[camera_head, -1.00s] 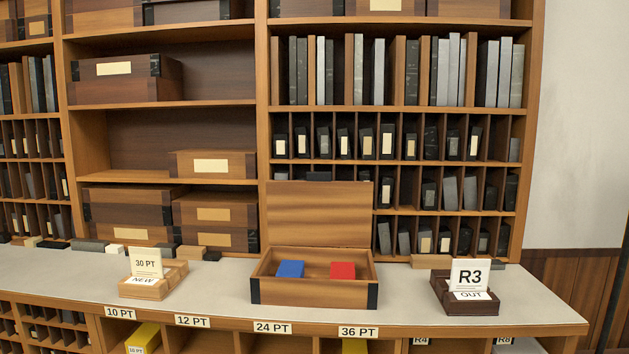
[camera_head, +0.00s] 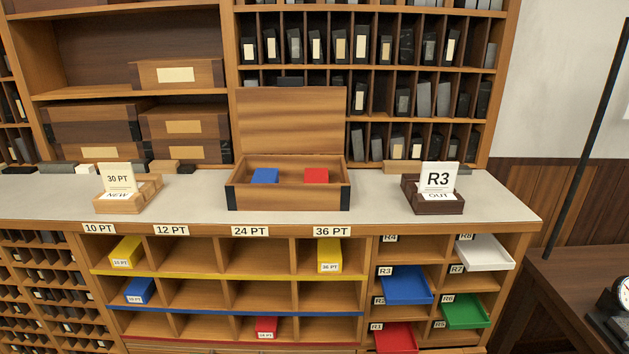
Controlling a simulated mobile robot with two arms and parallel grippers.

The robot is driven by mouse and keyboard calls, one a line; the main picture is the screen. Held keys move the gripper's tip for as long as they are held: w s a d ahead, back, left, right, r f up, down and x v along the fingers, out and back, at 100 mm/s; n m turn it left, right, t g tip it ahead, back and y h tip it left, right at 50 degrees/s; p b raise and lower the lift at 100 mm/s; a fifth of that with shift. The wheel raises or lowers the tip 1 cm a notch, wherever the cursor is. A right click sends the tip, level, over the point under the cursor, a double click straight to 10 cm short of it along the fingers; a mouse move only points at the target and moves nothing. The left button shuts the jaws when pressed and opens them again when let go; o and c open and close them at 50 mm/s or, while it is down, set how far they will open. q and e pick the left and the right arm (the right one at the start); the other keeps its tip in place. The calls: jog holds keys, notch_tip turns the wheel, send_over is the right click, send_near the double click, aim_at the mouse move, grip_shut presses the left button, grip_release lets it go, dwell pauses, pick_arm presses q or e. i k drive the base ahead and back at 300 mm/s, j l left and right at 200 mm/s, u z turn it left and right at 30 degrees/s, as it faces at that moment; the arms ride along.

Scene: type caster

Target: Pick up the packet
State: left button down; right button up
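Several small packets are in view, and I cannot tell which one the task means. A blue packet (camera_head: 265,175) and a red packet (camera_head: 316,176) lie apart in the open wooden box (camera_head: 287,198) on the counter. In the cubbies below, a yellow packet (camera_head: 126,252) sits under 10 PT and another yellow packet (camera_head: 329,255) under 36 PT. A blue packet (camera_head: 140,291) is in the middle row at left. A red packet (camera_head: 266,327) is in the lower row under 24 PT. Neither gripper is in view.
A wooden holder (camera_head: 127,195) with "30 PT" and "NEW" cards stands left on the counter (camera_head: 200,203). A dark holder (camera_head: 433,201) reads "R3" and "OUT". Blue (camera_head: 407,286), green (camera_head: 466,311), red (camera_head: 396,338) and white (camera_head: 485,252) trays sit at lower right.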

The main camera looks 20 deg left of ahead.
aim_at(312, 175)
jog(key=k+j+z, duration=0.15)
jog(key=j, duration=0.25)
jog(key=k+j+z, duration=0.15)
jog(key=j, duration=0.2)
jog(key=k+j+z, duration=0.15)
jog(key=j, duration=0.2)
jog(key=k+j+z, duration=0.15)
jog(key=j, duration=0.2)
